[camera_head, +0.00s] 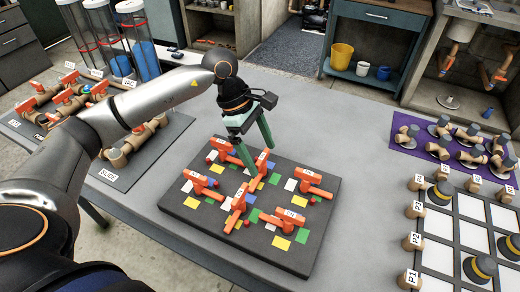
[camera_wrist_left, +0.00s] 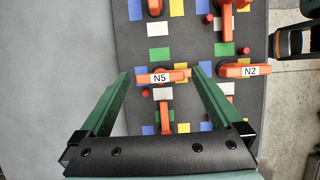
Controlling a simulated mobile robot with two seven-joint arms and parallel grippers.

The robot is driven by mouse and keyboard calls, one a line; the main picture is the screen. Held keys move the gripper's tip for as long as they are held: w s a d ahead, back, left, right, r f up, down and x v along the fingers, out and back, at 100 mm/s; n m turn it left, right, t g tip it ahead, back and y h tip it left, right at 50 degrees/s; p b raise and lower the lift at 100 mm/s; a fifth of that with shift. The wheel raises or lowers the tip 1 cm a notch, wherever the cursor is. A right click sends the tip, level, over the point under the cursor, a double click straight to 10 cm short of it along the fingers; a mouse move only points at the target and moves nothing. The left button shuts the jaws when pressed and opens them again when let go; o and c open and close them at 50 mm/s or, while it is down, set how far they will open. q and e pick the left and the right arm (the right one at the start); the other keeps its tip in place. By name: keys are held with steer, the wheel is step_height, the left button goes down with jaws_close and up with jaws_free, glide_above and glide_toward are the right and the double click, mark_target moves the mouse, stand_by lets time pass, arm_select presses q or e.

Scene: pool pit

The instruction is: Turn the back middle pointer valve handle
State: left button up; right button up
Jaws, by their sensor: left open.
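Several orange pointer valve handles sit on a dark board (camera_head: 180,208) with coloured squares. The back middle handle (camera_head: 263,160) is partly hidden by my left gripper (camera_head: 262,160). In the left wrist view a handle labelled N5 (camera_wrist_left: 163,76) lies crosswise between the fingertips of my left gripper (camera_wrist_left: 161,72). Its jaws are open, one green finger on each side, with small gaps showing. Another handle, N2 (camera_wrist_left: 243,70), lies just right of the right fingertip. My right gripper is out of view.
Neighbouring handles stand close by, at back left (camera_head: 221,147) and back right (camera_head: 312,180). A board of pipe valves (camera_head: 125,170) is at left, a purple mat (camera_head: 403,133) with fittings at right. The grey table (camera_head: 365,205) is bare between the board and the right-hand items.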

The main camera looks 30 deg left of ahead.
arm_select(q)
steer(key=c, duration=1.3)
steer(key=shift+f, duration=0.1)
